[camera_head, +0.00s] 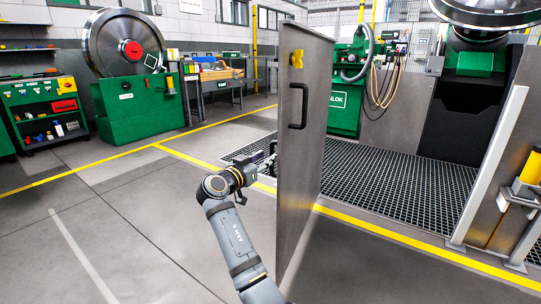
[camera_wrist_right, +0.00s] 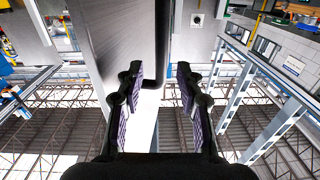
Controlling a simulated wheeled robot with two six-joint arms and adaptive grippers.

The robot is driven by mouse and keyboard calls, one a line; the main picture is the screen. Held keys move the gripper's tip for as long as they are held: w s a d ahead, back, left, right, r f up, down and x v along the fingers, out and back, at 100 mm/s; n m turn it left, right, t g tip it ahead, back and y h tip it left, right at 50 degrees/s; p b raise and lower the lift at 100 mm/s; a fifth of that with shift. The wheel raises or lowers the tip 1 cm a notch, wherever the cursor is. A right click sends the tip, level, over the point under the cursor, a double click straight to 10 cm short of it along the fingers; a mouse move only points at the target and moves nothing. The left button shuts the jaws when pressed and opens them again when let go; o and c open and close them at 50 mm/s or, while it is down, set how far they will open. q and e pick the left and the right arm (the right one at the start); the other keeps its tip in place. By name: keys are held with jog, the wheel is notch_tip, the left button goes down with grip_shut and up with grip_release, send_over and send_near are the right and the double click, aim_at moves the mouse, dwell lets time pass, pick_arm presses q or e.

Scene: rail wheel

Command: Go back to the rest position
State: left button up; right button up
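A grey door panel (camera_head: 310,130) stands open near the middle of the head view, seen nearly edge-on. My right gripper (camera_head: 271,158) is beside the panel's left face, below the handle. In the right wrist view my right gripper (camera_wrist_right: 160,76) has its fingers spread apart and open. The black handle (camera_wrist_right: 155,60) shows in the gap between them; I cannot tell its depth relative to the fingertips. No grip on it shows. My left gripper is not in view.
A green stand (camera_head: 140,108) with a large metal wheel (camera_head: 123,42) and a tool cart (camera_head: 45,110) are at the left. A dark floor grating (camera_head: 400,190) lies behind the door, edged by a yellow line. Open floor lies left of my arm.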

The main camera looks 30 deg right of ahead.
jog(key=v, duration=0.2)
jog(key=shift+s+a, duration=0.15)
jog(key=shift+a, duration=0.1)
